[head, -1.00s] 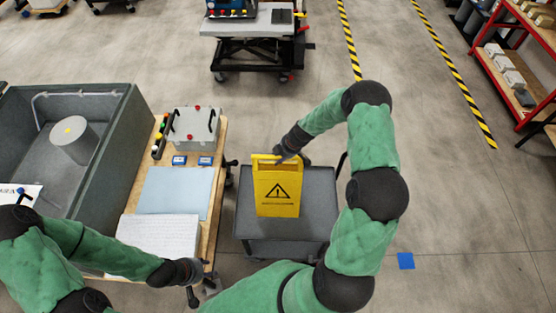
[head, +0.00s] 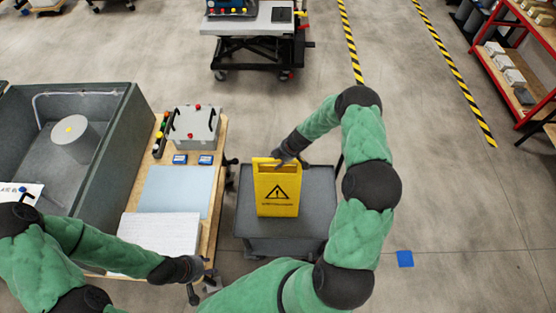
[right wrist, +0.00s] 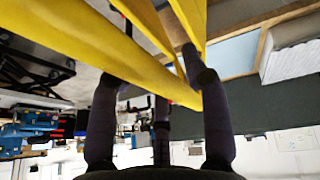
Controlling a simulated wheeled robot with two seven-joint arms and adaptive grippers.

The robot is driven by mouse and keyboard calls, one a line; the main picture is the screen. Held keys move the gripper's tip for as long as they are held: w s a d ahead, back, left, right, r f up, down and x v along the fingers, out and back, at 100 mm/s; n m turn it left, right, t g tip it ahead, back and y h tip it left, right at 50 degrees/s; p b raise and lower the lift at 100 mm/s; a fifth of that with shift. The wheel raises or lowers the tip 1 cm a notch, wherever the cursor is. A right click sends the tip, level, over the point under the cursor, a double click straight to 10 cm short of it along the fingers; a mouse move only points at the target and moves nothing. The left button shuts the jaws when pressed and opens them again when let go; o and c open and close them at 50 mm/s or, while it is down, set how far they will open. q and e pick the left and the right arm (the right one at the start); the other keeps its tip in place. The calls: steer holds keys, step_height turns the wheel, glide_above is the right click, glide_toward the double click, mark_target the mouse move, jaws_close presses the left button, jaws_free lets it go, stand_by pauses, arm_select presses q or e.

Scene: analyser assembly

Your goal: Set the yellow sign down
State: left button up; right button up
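The yellow sign (head: 277,195), with a black warning triangle, stands roughly upright over the grey cart top (head: 318,215) in the head view. Whether its bottom edge touches the cart cannot be made out. My right gripper (head: 284,157) is at the sign's top edge. In the right wrist view, my right gripper's dark fingers (right wrist: 155,85) are on both sides of the sign's yellow top bar (right wrist: 120,55) and appear closed around it. My left gripper (head: 192,290) is low beside the wooden table's near right corner, seemingly empty; its fingers are too small to read.
The wooden table (head: 213,205) left of the cart holds a grey case (head: 193,127), a blue sheet (head: 175,192) and a white pad (head: 158,233). A deep grey basin (head: 115,135) is further left.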

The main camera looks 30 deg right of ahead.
stand_by(0.3)
steer(key=shift+r, duration=0.15)
steer(key=shift+d+r, duration=0.15)
steer(key=shift+r, duration=0.1)
steer(key=b+v, duration=0.2)
steer(key=v, duration=0.8)
steer(key=shift+s+r, duration=0.15)
steer(key=shift+s, duration=0.05)
steer(key=s+a+f+m+g, duration=0.1)
steer(key=s+a+f+m, duration=0.3)
steer(key=a, duration=0.3)
steer(key=s+a+f+m+g, duration=0.1)
steer(key=s+a+f+m, duration=0.3)
steer(key=a, duration=0.3)
steer(key=s+a+f+m, duration=0.2)
steer(key=s+a+m, duration=0.1)
steer(key=s+a, duration=0.3)
steer(key=s+a+f+m+g+y, duration=0.1)
steer(key=s+a+f+m, duration=0.1)
steer(key=s+a, duration=0.3)
steer(key=s+m, duration=0.1)
steer(key=s, duration=0.1)
steer(key=shift+s+a+f, duration=0.3)
steer(key=shift+s+a, duration=0.05)
steer(key=shift+a, duration=0.05)
steer(key=shift+f+b, duration=0.1)
steer(key=shift+b, duration=0.2)
